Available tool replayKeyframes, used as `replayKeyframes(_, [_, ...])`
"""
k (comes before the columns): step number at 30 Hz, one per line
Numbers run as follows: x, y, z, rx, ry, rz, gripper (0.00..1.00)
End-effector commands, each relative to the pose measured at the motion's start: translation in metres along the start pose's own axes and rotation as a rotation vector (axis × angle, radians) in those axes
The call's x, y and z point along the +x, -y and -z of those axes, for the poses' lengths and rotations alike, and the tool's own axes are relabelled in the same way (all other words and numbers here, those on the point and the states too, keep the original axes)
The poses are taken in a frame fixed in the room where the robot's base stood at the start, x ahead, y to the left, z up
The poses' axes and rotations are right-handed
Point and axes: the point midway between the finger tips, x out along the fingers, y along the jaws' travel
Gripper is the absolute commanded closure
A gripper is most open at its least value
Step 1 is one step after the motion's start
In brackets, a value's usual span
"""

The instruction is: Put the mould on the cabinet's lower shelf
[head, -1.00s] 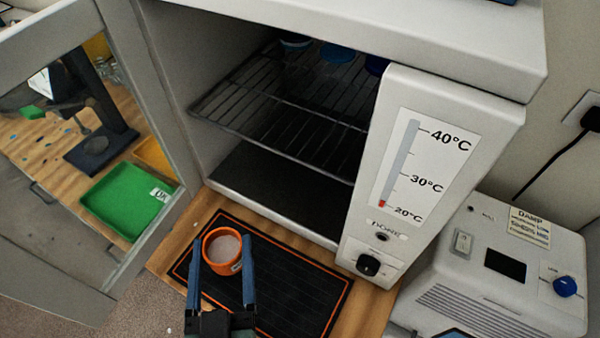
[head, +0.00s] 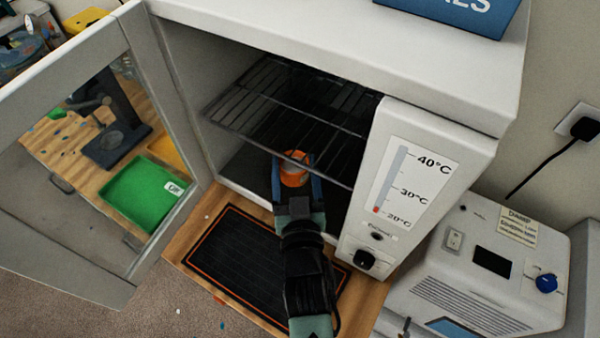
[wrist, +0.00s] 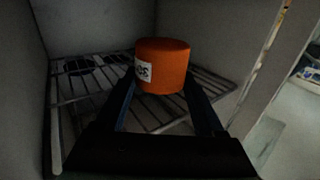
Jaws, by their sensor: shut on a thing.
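The mould (head: 294,176) is a small orange cup with a white label, held at the cabinet's open front. My gripper (head: 295,184) is shut on the mould, one blue finger on each side. In the wrist view the mould (wrist: 163,66) sits between the fingertips, its label partly turned away, with wire bars showing behind it. The cabinet (head: 175,95) is open. Its wire rack (head: 240,112) is the upper shelf, and the mould's top overlaps the rack's front edge in the head view. The dark lower shelf (head: 250,172) lies beneath, partly hidden by my arm.
The glazed door (head: 75,250) stands open on the left. The control panel (head: 415,185) borders the opening on the right. A grey device (head: 480,285) stands at right.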

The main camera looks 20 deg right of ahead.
Motion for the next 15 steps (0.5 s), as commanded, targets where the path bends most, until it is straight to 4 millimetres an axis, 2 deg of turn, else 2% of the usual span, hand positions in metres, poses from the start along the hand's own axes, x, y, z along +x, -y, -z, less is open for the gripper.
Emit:
replayKeyframes(6, [0.014, -0.008, 0.004, 0.003, -0.002, 0.002, 0.88])
replayKeyframes(9, [0.013, -0.011, -0.013, 0.004, 0.000, -0.004, 0.88])
replayKeyframes(15, [0.013, -0.010, -0.028, 0.003, -0.003, -0.002, 0.88])
